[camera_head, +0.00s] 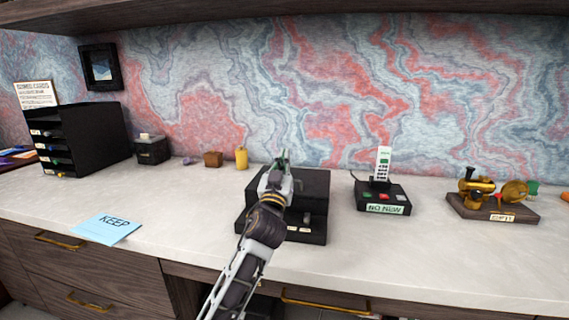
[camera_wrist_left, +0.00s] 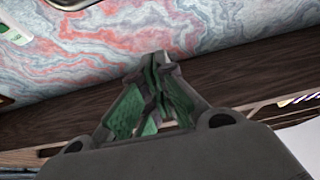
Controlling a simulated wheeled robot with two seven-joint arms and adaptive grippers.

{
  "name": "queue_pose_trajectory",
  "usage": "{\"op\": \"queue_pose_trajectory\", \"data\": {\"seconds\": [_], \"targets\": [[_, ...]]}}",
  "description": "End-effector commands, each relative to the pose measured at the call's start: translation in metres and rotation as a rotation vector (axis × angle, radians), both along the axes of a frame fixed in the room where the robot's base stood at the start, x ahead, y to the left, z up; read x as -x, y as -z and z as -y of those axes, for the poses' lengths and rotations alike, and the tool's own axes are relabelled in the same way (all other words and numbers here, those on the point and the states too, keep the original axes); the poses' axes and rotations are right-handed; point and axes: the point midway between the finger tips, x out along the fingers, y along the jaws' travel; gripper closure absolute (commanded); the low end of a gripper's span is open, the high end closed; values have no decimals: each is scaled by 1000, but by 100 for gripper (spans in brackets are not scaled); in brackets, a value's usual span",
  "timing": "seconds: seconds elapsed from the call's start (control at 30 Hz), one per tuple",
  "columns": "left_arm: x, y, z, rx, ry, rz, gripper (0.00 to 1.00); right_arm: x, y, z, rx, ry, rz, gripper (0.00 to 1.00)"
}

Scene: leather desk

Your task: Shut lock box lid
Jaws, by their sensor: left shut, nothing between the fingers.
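The black lock box (camera_head: 313,228) sits on the pale desk top near the middle of the head view. Its dark lid (camera_head: 316,186) shows behind and to the right of my left gripper; my arm covers part of the box, and the lid's exact angle is hard to tell. My left gripper (camera_head: 281,160) is over the box, near the lid's upper edge in the picture; I cannot tell whether it touches. In the left wrist view my left gripper (camera_wrist_left: 158,62) has its fingertips together with nothing between them. The box does not show clearly there. My right gripper is not in view.
A black phone base (camera_head: 383,194) stands right of the box, and a brass device on a wooden base (camera_head: 492,208) farther right. A blue KEEP note (camera_head: 106,229) lies front left.

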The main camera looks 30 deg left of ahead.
Motion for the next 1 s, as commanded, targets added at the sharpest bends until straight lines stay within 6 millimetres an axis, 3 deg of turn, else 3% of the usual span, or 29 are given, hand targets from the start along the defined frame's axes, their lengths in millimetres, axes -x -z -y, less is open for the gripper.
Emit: {"op": "queue_pose_trajectory", "data": {"seconds": [0.13, 1.0], "targets": [[-3, -10, -2, 2, 1, 0, 100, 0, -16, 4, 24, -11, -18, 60], [55, 30, 13, 2, 1, -1, 100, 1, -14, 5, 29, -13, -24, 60]]}}
